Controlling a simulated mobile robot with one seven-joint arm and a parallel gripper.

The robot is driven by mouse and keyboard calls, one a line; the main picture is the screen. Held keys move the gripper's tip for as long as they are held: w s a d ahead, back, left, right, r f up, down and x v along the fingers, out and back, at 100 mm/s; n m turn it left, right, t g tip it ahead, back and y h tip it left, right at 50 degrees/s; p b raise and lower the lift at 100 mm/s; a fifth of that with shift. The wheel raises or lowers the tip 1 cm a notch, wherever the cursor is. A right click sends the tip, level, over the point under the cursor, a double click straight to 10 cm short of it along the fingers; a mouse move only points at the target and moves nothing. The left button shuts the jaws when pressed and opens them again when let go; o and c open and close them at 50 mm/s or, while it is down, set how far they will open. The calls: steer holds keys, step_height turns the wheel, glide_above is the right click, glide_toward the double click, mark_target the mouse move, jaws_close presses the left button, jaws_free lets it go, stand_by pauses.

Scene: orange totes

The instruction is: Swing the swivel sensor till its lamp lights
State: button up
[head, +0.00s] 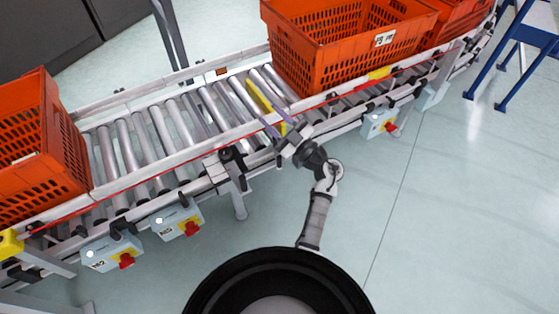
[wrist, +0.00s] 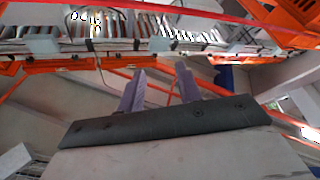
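A small dark device (head: 232,153) on the conveyor's near rail, left of my gripper, looks like the swivel sensor. Its facing and its lamp are too small to tell. A small orange-brown plate (head: 222,71) sits on the far rail. My gripper (head: 284,126) is over the near rail, right of the dark device and apart from it, by the near end of a yellow bar (head: 262,97) across the rollers. In the wrist view my gripper (wrist: 160,69) has two purple-grey fingers spread apart, with nothing seen held between them. I cannot make out the sensor in the wrist view.
An orange tote (head: 30,120) stands on the conveyor at the left, another (head: 300,62) at the upper right. The rollers (head: 150,140) between them are bare. Grey boxes with red knobs (head: 180,222) hang below the near rail. A blue stand (head: 515,50) is far right.

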steer(key=s+d+f+m+h, duration=0.2)
steer(key=d+f, duration=0.2)
steer(key=f, duration=0.3)
steer(key=s+d+f+m+h, duration=0.2)
steer(key=d+f+m, duration=0.15)
steer(key=f, duration=0.45)
steer(key=m+g+h, duration=0.1)
steer(key=m, duration=0.1)
glide_toward(279, 160)
steer(key=x, duration=0.3)
steer(key=f+x, duration=0.1)
steer(key=x, duration=0.3)
steer(key=b+x, duration=0.1)
steer(key=x, duration=0.2)
steer(key=shift+w+f, duration=0.2)
steer(key=shift+w, duration=0.25)
jaws_close()
